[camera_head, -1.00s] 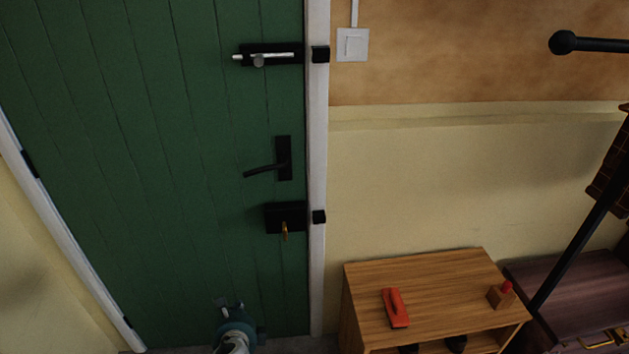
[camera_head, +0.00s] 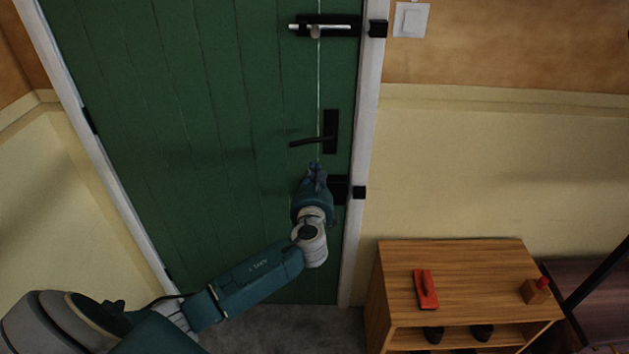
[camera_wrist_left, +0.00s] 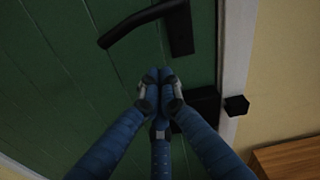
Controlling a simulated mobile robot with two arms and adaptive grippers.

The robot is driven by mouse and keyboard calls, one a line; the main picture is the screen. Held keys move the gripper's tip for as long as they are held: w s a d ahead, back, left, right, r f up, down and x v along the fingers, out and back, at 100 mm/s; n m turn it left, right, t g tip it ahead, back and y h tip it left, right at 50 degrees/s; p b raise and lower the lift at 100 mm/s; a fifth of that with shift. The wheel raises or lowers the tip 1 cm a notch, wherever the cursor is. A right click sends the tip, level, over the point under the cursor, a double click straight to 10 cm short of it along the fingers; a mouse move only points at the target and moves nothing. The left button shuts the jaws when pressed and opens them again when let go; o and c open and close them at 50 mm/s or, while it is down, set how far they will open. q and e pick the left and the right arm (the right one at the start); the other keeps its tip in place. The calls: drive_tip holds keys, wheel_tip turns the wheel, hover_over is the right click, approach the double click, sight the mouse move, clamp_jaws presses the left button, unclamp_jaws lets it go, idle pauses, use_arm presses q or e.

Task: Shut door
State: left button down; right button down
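The green door (camera_head: 220,120) stands in its white frame, flush or nearly so; I cannot tell whether it is latched. Its black lever handle (camera_head: 312,141) is level, and also shows in the wrist view (camera_wrist_left: 140,25). A bolt with a silver rod (camera_head: 316,27) is above it, its rod clear of the black keeper (camera_head: 378,29) on the frame. My left gripper (camera_head: 317,170) is just below the lever, in front of the lower lock (camera_head: 339,188), partly hiding it. Its blue fingers (camera_wrist_left: 159,75) meet at the tips, with nothing seen between them. My right gripper is not in view.
A wooden shelf unit (camera_head: 455,257) stands right of the door, with a red-orange tool (camera_head: 426,290) and a small wooden block with a red top (camera_head: 537,290) on it. A light switch (camera_head: 410,20) is on the wall. Grey floor (camera_head: 300,320) shows below the door.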

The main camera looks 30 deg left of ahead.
use_arm(q)
drive_tip(key=r, duration=0.1)
drive_tip(key=a+r+p, duration=0.1)
drive_tip(key=w+a+r+p, duration=0.1)
drive_tip(key=shift+r, duration=0.3)
drive_tip(key=p, duration=0.1)
drive_tip(key=r+m+p, duration=0.1)
drive_tip(key=p, duration=0.1)
drive_tip(key=m+p, duration=0.1)
drive_tip(key=shift+s+a+r+p, duration=0.2)
drive_tip(key=shift+s+a+p, duration=0.05)
drive_tip(key=shift+p, duration=0.15)
drive_tip(key=shift+f, duration=0.1)
